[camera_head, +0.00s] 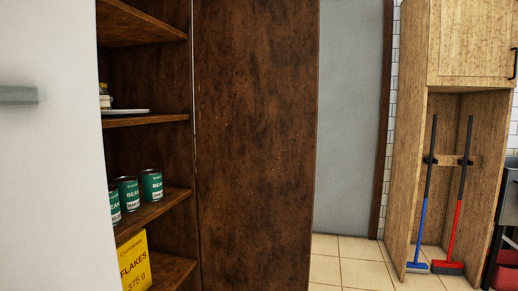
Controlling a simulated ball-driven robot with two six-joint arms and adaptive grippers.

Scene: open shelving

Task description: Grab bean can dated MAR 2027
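Three green bean cans stand upright on a middle shelf of the dark wooden shelving at the left. The front can (115,206) is partly cut off by a white panel. The middle can (129,194) stands just behind it, and another can (152,185) stands farther right. Their labels read "BEA" in part. White date patches show low on the cans, but the dates are too small to read surely. Neither of my grippers is in view.
A white panel with a grey handle (20,95) blocks the left side. The shelf above holds a jar (104,97) and a plate (126,111). A yellow flakes box (134,262) stands below. A brown side panel (255,150) rises right of the shelves. Tiled floor (350,262) lies open beyond.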

